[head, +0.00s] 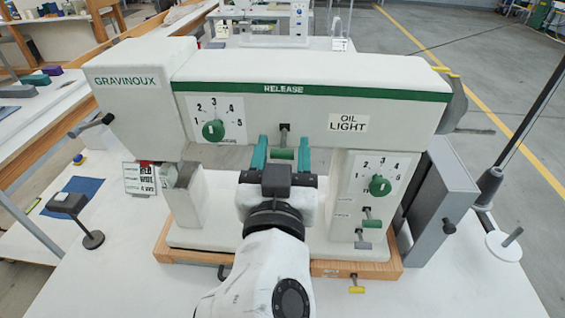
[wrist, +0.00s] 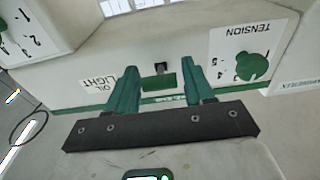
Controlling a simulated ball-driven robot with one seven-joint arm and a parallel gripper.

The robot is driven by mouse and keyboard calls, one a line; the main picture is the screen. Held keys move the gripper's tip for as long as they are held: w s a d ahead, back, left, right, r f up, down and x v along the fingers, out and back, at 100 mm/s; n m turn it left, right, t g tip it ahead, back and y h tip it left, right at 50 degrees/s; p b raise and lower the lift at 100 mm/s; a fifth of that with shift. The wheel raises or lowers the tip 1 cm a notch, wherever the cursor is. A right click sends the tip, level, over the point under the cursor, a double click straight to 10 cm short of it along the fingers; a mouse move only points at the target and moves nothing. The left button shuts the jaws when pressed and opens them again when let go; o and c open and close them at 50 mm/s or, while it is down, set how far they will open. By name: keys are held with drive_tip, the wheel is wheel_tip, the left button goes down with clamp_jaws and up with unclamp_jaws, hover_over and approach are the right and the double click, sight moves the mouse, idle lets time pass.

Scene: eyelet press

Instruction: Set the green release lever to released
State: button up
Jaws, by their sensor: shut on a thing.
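The green release lever (head: 282,155) is a short green crossbar on the front of the white press, below the white "RELEASE" lettering on the green stripe. Its dark mount (head: 285,131) shows just above the bar. My gripper (head: 282,160) has green fingers, one on each side of the bar, and is shut on it. In the wrist view the lever's bar (wrist: 159,82) lies between the two fingertips of my gripper (wrist: 160,82), with the dark mount behind it. The exact contact at the bar's ends is hard to make out.
A tension dial (head: 213,130) is left of the lever and another green dial (head: 380,186) is lower right. Small green and grey levers (head: 372,223) sit below that. A black-topped stand (head: 68,203) is at left, a grey box (head: 440,190) at right.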

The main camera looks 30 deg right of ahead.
drive_tip(key=shift+f, duration=0.1)
idle(0.3)
drive_tip(key=o, duration=1)
drive_tip(key=b+v, duration=0.3)
drive_tip(key=v, duration=0.7)
drive_tip(key=shift+s+a+f, duration=0.2)
drive_tip(key=shift+s, duration=0.1)
